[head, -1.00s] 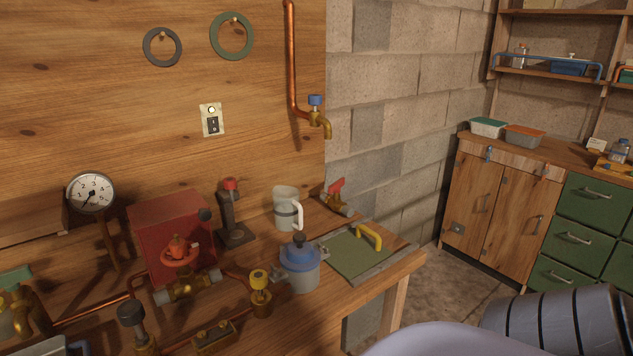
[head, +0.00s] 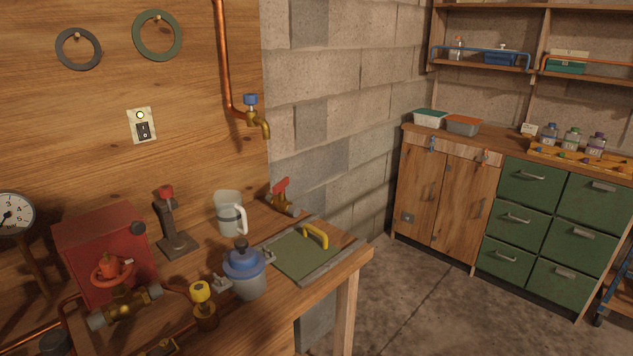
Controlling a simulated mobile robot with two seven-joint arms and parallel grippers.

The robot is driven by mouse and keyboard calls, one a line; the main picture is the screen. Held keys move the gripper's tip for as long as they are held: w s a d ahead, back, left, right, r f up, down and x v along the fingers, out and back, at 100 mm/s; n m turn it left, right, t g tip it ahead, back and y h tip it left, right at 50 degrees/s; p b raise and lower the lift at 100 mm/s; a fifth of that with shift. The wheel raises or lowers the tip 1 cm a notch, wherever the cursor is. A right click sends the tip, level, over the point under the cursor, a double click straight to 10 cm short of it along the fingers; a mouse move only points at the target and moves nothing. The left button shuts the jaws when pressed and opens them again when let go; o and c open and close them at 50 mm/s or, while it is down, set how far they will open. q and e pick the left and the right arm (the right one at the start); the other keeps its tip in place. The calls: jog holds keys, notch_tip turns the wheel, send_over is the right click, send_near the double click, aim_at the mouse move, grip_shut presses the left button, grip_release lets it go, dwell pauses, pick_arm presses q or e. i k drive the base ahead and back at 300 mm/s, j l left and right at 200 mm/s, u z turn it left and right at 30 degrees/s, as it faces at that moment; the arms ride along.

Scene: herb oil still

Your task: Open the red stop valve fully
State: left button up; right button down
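A valve with a red-orange handwheel (head: 108,270) sits on a brass body (head: 127,304) at the lower left, in front of a red box (head: 105,240). A second valve with a red lever handle (head: 281,187) stands at the back of the bench near the block wall; its lever is tilted up. The pictures do not show which is the red stop valve or how far either is open. Neither of my grippers is in view.
A blue-lidded grey pot (head: 245,270), a white jug (head: 230,215), a yellow-knobbed valve (head: 203,302) and a green panel with a yellow handle (head: 297,256) crowd the bench. A copper pipe with a blue-handled tap (head: 251,105) hangs above. Floor (head: 410,290) to the right is clear.

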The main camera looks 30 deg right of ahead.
aim_at(280, 187)
jog(key=z, duration=0.8)
jog(key=u, duration=0.6)
jog(key=l+u, duration=0.25)
jog(key=u, duration=0.25)
jog(key=l+u, duration=0.3)
jog(key=u, duration=0.2)
jog(key=l+u, duration=0.25)
jog(key=k+l+u, duration=0.25)
jog(key=l, duration=0.2)
jog(key=k+l+u, duration=0.2)
jog(key=l, duration=0.2)
jog(key=l+u, duration=0.15)
jog(key=l, duration=0.2)
jog(key=k+l, duration=0.2)
jog(key=l, duration=0.15)
jog(key=k+l, duration=0.2)
jog(key=l, duration=0.2)
jog(key=k+l+u, duration=0.1)
jog(key=l, duration=0.25)
jog(key=k+l, duration=0.25)
jog(key=i+l, duration=0.2)
jog(key=l, duration=0.15)
